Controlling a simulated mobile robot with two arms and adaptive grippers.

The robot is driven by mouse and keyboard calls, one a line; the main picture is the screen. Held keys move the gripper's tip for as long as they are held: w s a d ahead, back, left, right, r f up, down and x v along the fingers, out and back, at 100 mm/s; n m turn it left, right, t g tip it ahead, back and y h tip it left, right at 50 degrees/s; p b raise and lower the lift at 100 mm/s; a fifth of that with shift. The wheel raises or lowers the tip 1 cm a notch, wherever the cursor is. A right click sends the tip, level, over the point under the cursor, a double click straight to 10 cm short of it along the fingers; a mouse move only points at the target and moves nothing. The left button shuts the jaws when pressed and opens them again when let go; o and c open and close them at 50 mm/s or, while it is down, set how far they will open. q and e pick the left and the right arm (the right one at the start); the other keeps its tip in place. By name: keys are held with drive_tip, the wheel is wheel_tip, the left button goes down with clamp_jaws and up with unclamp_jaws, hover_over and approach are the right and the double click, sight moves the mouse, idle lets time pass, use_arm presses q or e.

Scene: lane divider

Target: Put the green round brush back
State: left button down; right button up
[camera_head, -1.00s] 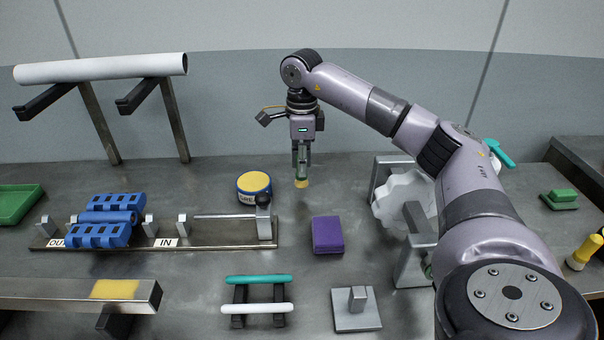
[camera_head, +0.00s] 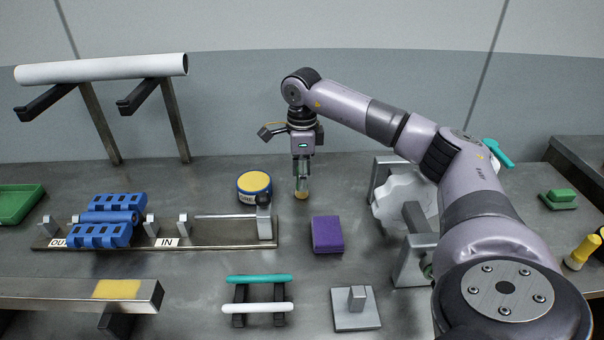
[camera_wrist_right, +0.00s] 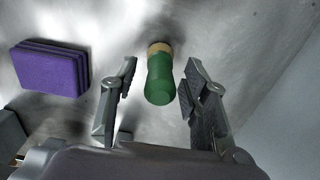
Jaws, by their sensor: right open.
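The green round brush (camera_wrist_right: 159,80) has a green handle and a tan-yellow bristle end. In the right wrist view it is between the two fingers of my right gripper (camera_wrist_right: 158,90), with a gap on each side. In the head view my right gripper (camera_head: 301,178) points down over the back of the counter, and the yellowish bristle end of the brush (camera_head: 301,194) shows below the fingers. The brush appears to stand upright on its bristles on the counter. The fingers partly hide its handle there. My left gripper is out of view.
A round tin with a yellow top (camera_head: 254,184) is left of the brush, and a purple block (camera_head: 327,234) is in front right. A metal lever rail (camera_head: 215,241) lies to the left. A white lumpy object in a metal frame (camera_head: 403,200) is to the right.

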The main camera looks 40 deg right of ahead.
drive_tip(key=shift+f+b, duration=0.1)
drive_tip(key=shift+b, duration=0.2)
drive_tip(key=shift+r, duration=0.4)
drive_tip(key=r, duration=1)
drive_tip(key=shift+w+d, duration=0.1)
drive_tip(key=shift+d, duration=0.1)
wheel_tip(320, 180, up, 7)
drive_tip(key=p, duration=0.3)
drive_tip(key=shift+f, duration=0.15)
